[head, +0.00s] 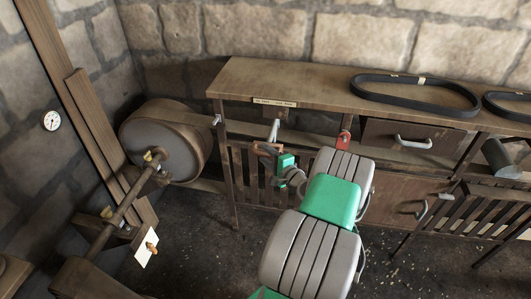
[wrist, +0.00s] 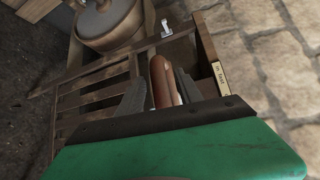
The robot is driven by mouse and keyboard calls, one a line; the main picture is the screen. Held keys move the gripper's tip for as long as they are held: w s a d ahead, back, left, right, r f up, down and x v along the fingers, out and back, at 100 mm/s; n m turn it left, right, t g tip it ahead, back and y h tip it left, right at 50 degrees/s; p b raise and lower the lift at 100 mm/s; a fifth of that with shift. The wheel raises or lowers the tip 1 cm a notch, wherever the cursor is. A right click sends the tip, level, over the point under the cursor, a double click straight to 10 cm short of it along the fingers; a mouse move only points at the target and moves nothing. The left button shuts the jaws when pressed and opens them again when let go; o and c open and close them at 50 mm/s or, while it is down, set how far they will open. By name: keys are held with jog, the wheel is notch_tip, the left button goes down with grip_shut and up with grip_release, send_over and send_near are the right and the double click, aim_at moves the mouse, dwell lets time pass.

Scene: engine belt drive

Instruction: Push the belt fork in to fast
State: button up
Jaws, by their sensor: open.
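The belt fork shows in the head view as a pale metal rod (head: 273,131) below the labelled bench edge, with a brown wooden grip (head: 265,149) at its lower end. In the wrist view the rounded wooden grip (wrist: 161,82) lies between the two grey fingers. My gripper (wrist: 160,88) is open around the grip; I cannot tell whether either finger touches it. In the head view my gripper (head: 275,154) is small and partly hidden by its green wrist housing. The label plate (head: 274,102) is on the bench edge, and it also shows in the wrist view (wrist: 220,78).
A large drum pulley (head: 165,140) on a shaft stands left of the bench (head: 300,82). A black belt loop (head: 415,93) lies on the bench top. A red tag (head: 344,139) hangs near my arm. Slatted rails and drawers fill the bench front.

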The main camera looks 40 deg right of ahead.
jog(key=shift+w, duration=0.25)
jog(key=shift+c, duration=0.4)
grip_shut()
dwell(0.9)
